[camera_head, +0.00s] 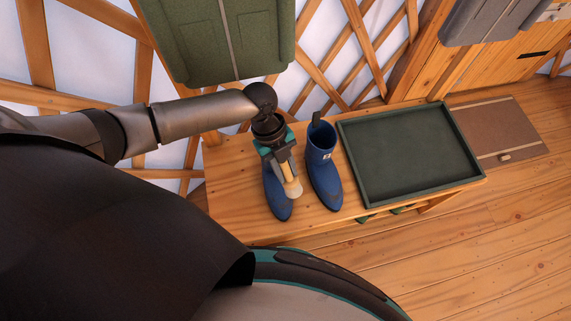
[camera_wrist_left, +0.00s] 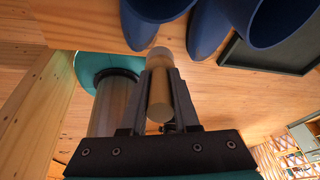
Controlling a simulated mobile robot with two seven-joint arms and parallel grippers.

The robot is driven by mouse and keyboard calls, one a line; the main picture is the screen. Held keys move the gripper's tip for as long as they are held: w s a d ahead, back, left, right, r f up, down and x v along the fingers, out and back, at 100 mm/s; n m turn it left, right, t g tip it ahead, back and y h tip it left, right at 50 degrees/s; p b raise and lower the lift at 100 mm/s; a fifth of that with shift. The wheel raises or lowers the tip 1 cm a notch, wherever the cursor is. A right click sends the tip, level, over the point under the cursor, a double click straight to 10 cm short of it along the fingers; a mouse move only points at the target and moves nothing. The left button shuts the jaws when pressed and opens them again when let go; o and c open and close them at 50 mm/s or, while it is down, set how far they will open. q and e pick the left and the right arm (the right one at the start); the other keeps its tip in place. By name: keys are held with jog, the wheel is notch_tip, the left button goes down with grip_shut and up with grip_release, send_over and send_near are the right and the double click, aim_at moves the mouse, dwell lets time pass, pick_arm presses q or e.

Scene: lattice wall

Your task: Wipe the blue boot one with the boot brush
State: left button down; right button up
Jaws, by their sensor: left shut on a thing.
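Two blue boots stand side by side on a wooden bench: the left boot (camera_head: 280,205) and the right boot (camera_head: 322,165). I cannot tell which is boot one. My left gripper (camera_head: 287,168) is over the left boot and hides much of it. It is shut on the boot brush (camera_head: 292,187), which has a light wooden handle and a pale end pointing down near the boot's toe. I cannot tell whether the brush touches the boot. The left wrist view shows the brush (camera_wrist_left: 160,88) between the fingers, with blue boot parts (camera_wrist_left: 207,30) beyond it. My right gripper is not in view.
The bench (camera_head: 235,185) also carries a dark green tray (camera_head: 352,165) right of the boots. A green padded item (camera_head: 225,40) hangs on the lattice wall behind. A brown mat (camera_head: 500,130) lies on the floor at right. The bench's front left is clear.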

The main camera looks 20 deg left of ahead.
pick_arm(q)
jog(key=shift+w+f+b, duration=0.1)
jog(key=shift+f+b, duration=1.6)
jog(key=shift+f, duration=0.4)
jog(key=shift+f+b, duration=0.5)
jog(key=shift+f, duration=0.1)
